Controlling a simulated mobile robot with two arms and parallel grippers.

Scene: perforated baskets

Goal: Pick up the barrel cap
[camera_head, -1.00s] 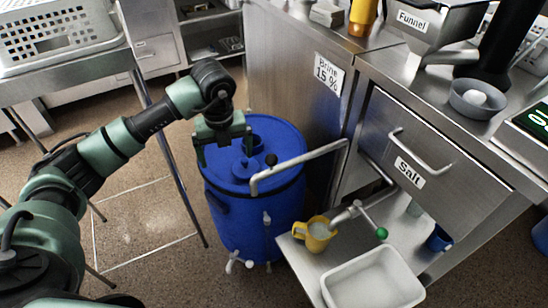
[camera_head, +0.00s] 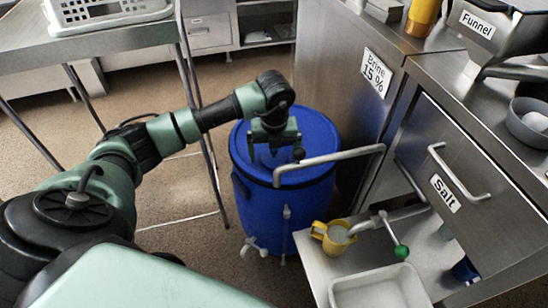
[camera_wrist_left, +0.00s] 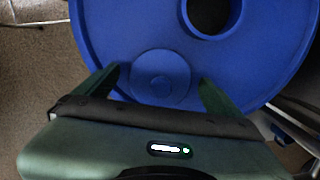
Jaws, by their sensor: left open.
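The barrel cap (camera_wrist_left: 160,77) is a round blue disc with a small raised centre, on the blue barrel's lid (camera_wrist_left: 110,22). In the left wrist view it lies between the two green fingers of my left gripper (camera_wrist_left: 160,80), which is open, with space at each side. I cannot tell how far the fingertips are above the lid. In the head view my left gripper (camera_head: 274,150) is over the top of the blue barrel (camera_head: 262,210), and it mostly hides the cap. My right gripper is not in view.
A dark round hole (camera_wrist_left: 208,12) is in the lid beside the cap. A bent metal pipe (camera_head: 330,160) with a dark knob crosses above the barrel's right side. A steel cabinet (camera_head: 345,100) stands close behind it.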

